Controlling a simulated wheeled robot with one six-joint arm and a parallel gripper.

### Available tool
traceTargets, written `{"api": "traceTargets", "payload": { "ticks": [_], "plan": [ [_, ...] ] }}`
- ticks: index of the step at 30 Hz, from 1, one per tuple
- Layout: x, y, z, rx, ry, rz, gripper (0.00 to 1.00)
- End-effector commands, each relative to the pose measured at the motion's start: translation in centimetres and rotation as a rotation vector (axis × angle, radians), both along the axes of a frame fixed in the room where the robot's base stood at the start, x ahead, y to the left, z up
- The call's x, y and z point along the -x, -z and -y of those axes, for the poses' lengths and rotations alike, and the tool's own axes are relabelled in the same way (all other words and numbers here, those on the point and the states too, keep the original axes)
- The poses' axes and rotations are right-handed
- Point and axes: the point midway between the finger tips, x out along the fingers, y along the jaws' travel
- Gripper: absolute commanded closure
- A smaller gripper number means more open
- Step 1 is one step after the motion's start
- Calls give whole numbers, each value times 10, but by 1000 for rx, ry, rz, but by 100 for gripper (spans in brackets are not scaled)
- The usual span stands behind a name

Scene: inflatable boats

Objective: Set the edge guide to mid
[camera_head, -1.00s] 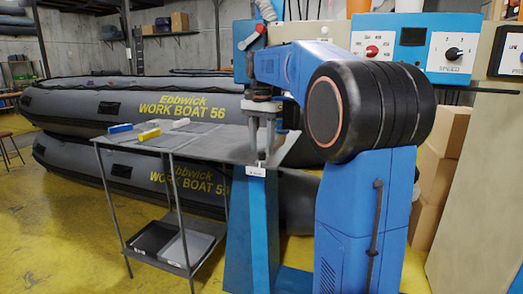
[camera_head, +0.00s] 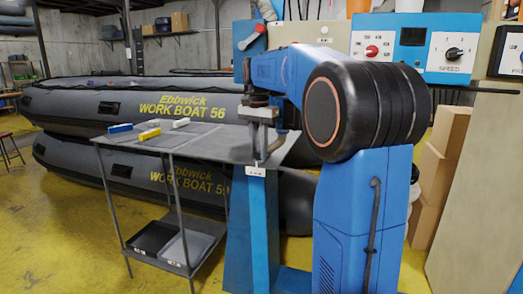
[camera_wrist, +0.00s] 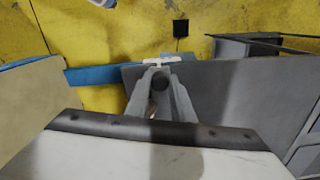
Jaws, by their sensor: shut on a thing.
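The edge guide's dark round knob (camera_wrist: 160,82) shows in the wrist view between the two grey fingers of my gripper (camera_wrist: 161,92). The fingers are shut on it. In the head view my gripper (camera_head: 259,152) points down at the front right corner of the grey table (camera_head: 205,142). A white label plate (camera_head: 256,171) with small dark marks sits just below the fingertips. A white part (camera_wrist: 160,61) lies just beyond the knob in the wrist view. The fingers hide most of the guide, and I cannot read its setting.
A blue, a yellow and a white block (camera_head: 180,122) lie on the table's left part. Two trays (camera_head: 186,248) sit on the shelf below. Grey boats (camera_head: 90,110) stand behind. Control panels (camera_head: 448,50) and cartons (camera_head: 432,170) are at right.

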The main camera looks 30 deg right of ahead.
Motion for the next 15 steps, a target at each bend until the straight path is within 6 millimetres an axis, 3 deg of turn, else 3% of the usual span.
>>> {"api": "traceTargets", "payload": {
  "ticks": [8, 9, 10, 11, 15],
  "plan": [
    [-4, -1, -3, 0, 0, 3, 100],
    [-4, -1, -3, 0, 0, 2, 72],
    [-4, -1, -3, 0, 1, 2, 64],
    [-4, -1, -3, 0, 0, 2, 60],
    [-4, 0, -3, 0, 0, 2, 60]
  ]
}}
